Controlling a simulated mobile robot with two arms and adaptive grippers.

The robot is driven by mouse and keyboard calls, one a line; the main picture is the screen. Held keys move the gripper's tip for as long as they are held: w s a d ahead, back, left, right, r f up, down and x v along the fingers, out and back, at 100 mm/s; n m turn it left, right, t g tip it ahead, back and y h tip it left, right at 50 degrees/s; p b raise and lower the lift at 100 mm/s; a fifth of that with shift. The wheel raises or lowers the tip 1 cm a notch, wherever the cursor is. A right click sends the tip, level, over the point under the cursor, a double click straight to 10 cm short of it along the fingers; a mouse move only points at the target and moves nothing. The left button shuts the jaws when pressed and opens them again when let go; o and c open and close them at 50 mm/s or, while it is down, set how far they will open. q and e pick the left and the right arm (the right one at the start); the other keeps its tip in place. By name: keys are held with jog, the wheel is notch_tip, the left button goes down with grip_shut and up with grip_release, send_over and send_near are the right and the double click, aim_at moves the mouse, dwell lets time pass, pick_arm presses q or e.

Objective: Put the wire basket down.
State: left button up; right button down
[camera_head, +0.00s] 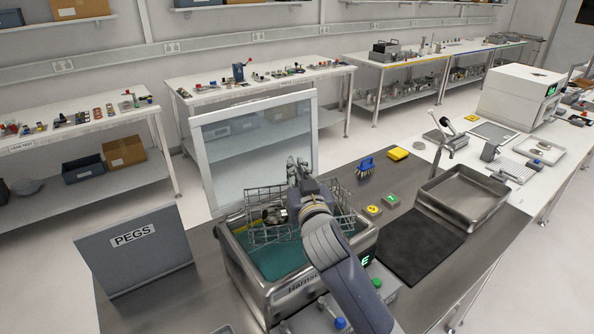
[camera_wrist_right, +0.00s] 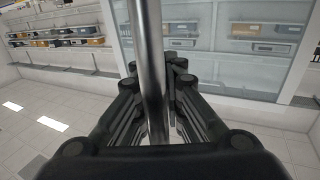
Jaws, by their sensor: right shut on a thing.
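The wire basket (camera_head: 258,228) is a mesh basket with small metal parts in it. It is over the open tank of a steel cleaner (camera_head: 262,291), which holds teal liquid; I cannot tell whether it touches the liquid or rim. My right gripper (camera_head: 297,172) is above the basket in the head view, shut on it. In the right wrist view a round metal bar (camera_wrist_right: 151,60) passes between the fingers of my right gripper (camera_wrist_right: 163,75). My arm hides the basket's right part and some of the tank. My left gripper is not in view.
A glass-like panel (camera_head: 258,145) stands behind the tank. A grey PEGS panel (camera_head: 133,250) stands left. To the right are a dark mat (camera_head: 422,245), a steel tray (camera_head: 465,195), a blue brush (camera_head: 366,166) and yellow blocks. The mat is clear.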

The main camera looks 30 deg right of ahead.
jog(key=shift+f, duration=0.25)
jog(key=shift+f+b, duration=0.35)
jog(key=shift+b, duration=0.05)
jog(key=shift+f, duration=0.15)
jog(key=c, duration=2.1)
grip_release()
jog(key=shift+f, duration=0.15)
jog(key=o, duration=0.4)
jog(key=shift+s, duration=0.1)
